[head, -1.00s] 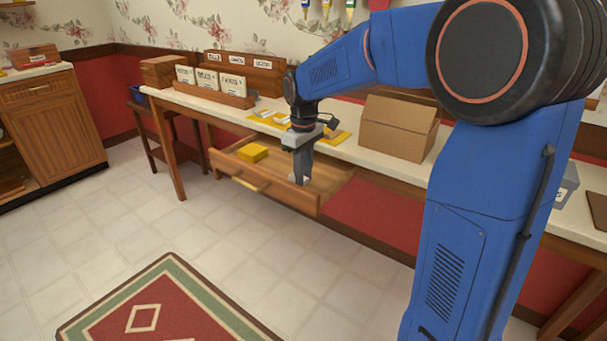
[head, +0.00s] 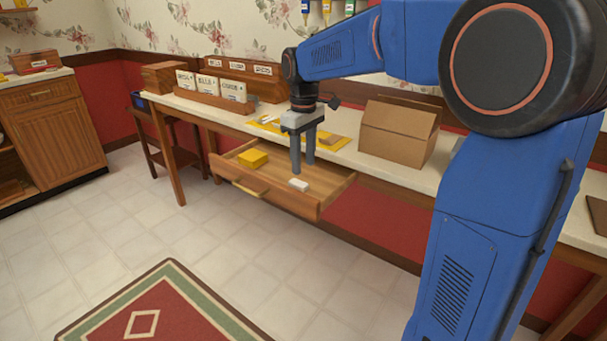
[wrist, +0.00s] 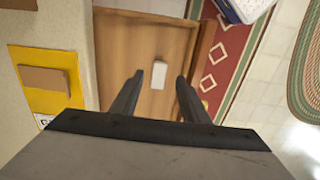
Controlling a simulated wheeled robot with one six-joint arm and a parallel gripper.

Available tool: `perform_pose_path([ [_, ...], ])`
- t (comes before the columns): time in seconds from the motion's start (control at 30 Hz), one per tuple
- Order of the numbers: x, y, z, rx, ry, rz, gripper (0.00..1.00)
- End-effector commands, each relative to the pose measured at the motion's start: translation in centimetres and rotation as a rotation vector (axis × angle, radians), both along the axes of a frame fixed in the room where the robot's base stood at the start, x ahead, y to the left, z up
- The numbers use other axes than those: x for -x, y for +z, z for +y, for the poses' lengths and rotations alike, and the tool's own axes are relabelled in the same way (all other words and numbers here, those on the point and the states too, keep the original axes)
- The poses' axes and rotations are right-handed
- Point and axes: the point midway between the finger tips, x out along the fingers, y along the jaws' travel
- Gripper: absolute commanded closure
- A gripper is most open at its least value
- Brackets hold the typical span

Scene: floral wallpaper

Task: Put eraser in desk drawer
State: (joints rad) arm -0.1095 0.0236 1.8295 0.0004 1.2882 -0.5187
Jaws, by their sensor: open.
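A white eraser (head: 299,185) lies flat on the floor of the open desk drawer (head: 318,181), towards its front right. It also shows in the wrist view (wrist: 159,75), beyond and between the fingertips. My gripper (head: 303,170) is open and empty, with its fingers pointing down over the drawer, a little behind the eraser and apart from it. In the wrist view the two fingers (wrist: 158,84) are spread wide. A yellow block (head: 253,158) lies in the left part of the drawer.
The desk top (head: 345,155) holds a cardboard box (head: 399,132) on the right and a wooden holder with labelled cards (head: 215,95) on the left. Yellow sheets with small items (wrist: 48,78) lie beside the drawer. The tiled floor in front is clear up to a patterned rug (head: 165,305).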

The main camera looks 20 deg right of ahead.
Motion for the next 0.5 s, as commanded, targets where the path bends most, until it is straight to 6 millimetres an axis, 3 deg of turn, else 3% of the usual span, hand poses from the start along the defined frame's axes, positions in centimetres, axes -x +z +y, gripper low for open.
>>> perform_pose_path([
  [0.2,0.0,3.6,0.0,0.000,0.000,-0.001,0.59],
  [0.5,0.0,5.4,0.0,0.000,0.000,0.000,0.59],
])
